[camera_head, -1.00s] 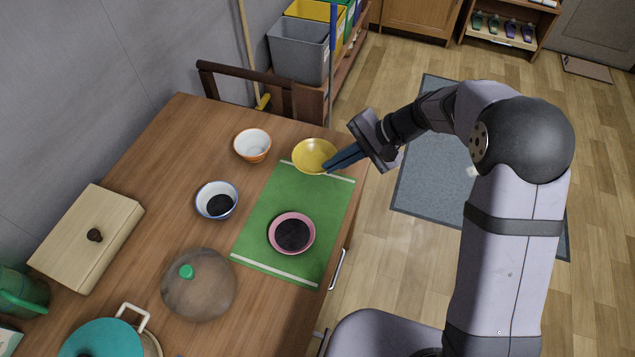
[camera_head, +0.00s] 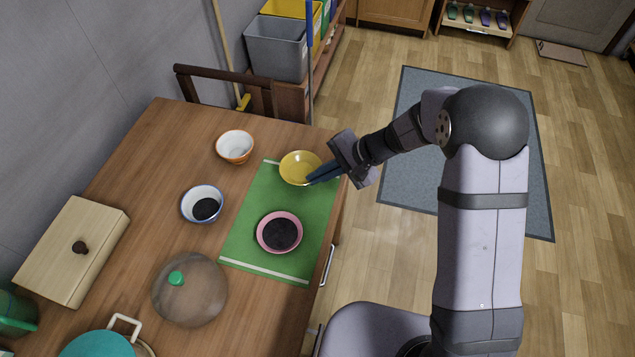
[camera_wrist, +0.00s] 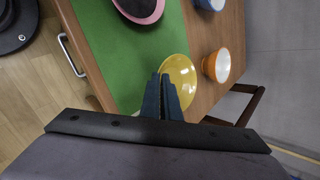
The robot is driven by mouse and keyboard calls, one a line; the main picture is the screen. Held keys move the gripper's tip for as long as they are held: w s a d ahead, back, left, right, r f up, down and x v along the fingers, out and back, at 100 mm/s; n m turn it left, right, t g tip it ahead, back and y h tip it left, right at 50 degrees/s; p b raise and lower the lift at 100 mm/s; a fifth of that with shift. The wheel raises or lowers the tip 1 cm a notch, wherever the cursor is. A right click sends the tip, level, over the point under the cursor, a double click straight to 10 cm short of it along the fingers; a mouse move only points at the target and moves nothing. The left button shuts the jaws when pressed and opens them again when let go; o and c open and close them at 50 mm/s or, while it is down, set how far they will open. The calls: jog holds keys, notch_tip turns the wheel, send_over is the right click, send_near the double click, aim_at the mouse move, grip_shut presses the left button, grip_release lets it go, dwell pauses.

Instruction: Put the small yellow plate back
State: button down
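The small yellow plate (camera_head: 299,166) is at the far end of the green mat, over its far white stripe, in the head view. My gripper (camera_head: 310,181) reaches in from the right, with its blue fingers at the plate's near right rim. In the wrist view the fingers (camera_wrist: 163,80) are close together on the rim of the yellow plate (camera_wrist: 181,78). The gripper looks shut on that rim. Whether the plate touches the mat or hangs just above it, I cannot tell.
A pink dish (camera_head: 280,233) with a dark inside sits on the green mat (camera_head: 245,235). An orange-rimmed bowl (camera_head: 235,147) and a blue-rimmed bowl (camera_head: 202,204) stand left of the mat. A clear lid (camera_head: 190,290) and wooden box (camera_head: 72,250) are farther left.

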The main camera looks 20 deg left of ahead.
jog(key=shift+f, duration=1.9)
jog(key=c, duration=2.4)
grip_release()
jog(key=shift+f, duration=0.15)
jog(key=shift+c, duration=0.2)
jog(key=shift+o, duration=0.7)
jog(key=shift+r, duration=0.2)
jog(key=v, duration=1.2)
